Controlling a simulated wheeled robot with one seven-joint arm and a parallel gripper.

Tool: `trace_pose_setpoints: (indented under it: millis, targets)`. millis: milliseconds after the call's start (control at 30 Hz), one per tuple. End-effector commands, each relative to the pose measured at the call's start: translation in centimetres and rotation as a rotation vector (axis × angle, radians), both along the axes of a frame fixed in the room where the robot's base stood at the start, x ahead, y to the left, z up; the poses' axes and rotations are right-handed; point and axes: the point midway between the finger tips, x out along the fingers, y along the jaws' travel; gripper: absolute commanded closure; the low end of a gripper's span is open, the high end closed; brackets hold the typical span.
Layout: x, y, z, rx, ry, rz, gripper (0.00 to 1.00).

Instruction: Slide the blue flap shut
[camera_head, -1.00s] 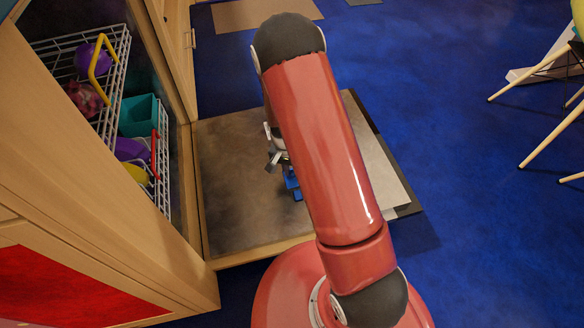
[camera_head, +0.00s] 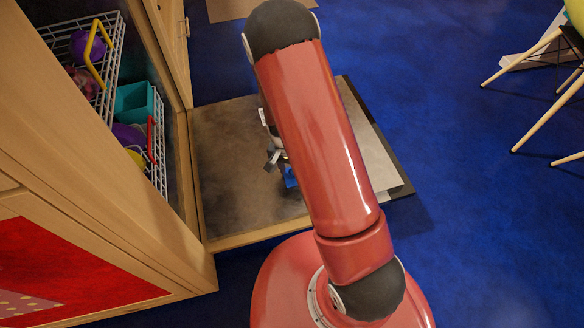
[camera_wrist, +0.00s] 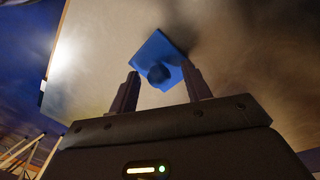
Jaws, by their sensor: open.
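A lowered panel (camera_head: 230,185), grey-brown with a pale wood edge, extends from the open wooden cabinet. The blue piece (camera_head: 290,178) shows at the panel, partly hidden behind my arm. In the wrist view it is a blue square plate (camera_wrist: 150,48) with a round dark blue knob (camera_wrist: 158,74). My gripper (camera_wrist: 161,70) is open, with one finger on each side of the knob and nothing visibly clamped. In the head view my gripper (camera_head: 274,158) shows only in part beside my red arm. I cannot tell whether the fingers touch the blue piece.
Inside the cabinet, wire racks (camera_head: 158,160) hold a teal bin (camera_head: 134,102) and purple and yellow items. A wooden side door (camera_head: 170,45) stands open behind the panel. Blue floor to the right is clear up to the wooden chair legs (camera_head: 545,125).

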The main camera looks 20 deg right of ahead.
Motion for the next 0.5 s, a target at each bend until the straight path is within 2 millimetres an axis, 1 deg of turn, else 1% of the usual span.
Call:
trace_pose_setpoints:
  millis: [67,167,400,500]
  targets:
    - [0.0,0.0,0.2,0.000,0.000,0.000,0.52]
    - [0.1,0.1,1.2,0.000,-0.001,0.000,0.52]
    - [0.5,0.7,5.4,0.001,-0.003,0.001,0.52]
    - [0.5,0.8,6.7,0.000,-0.001,0.001,0.52]
